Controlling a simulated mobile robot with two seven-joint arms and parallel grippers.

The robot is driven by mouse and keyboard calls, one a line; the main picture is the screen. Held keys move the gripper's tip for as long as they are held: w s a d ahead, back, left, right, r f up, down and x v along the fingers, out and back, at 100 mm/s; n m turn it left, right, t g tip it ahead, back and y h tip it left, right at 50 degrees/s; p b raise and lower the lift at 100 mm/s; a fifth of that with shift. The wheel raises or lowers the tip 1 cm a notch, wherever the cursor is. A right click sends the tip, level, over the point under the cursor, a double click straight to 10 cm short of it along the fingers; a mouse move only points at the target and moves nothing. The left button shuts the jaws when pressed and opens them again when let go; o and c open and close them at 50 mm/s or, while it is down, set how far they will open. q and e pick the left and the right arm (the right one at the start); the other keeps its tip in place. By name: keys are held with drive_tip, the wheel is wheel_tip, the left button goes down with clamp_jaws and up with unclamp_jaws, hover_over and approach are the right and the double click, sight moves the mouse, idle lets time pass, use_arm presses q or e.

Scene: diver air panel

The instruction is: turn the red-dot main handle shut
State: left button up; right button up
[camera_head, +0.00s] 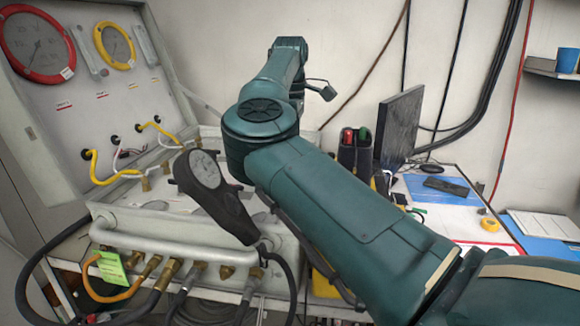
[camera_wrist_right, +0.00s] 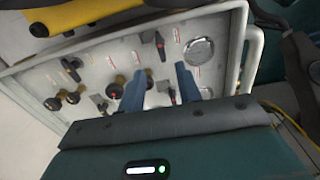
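The air panel (camera_wrist_right: 110,55) fills much of the right wrist view, with several small black handles and brass-stemmed knobs. My right gripper (camera_wrist_right: 160,84) is open, its two blue fingers pointing at the panel. Between or just beyond the fingers are a dark handle (camera_wrist_right: 149,78) and another handle with a reddish mark (camera_wrist_right: 171,93). Another black handle (camera_wrist_right: 160,45) stands farther up. In the head view my arm hides the right gripper and most of the panel's face. My left gripper is not in view.
The open lid holds a red-rimmed gauge (camera_head: 38,45) and a yellow-rimmed gauge (camera_head: 115,45). Hoses and a white rail (camera_head: 170,243) run along the front. A monitor (camera_head: 400,125) stands to the right.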

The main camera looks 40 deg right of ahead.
drive_tip(key=shift+r, duration=1.5)
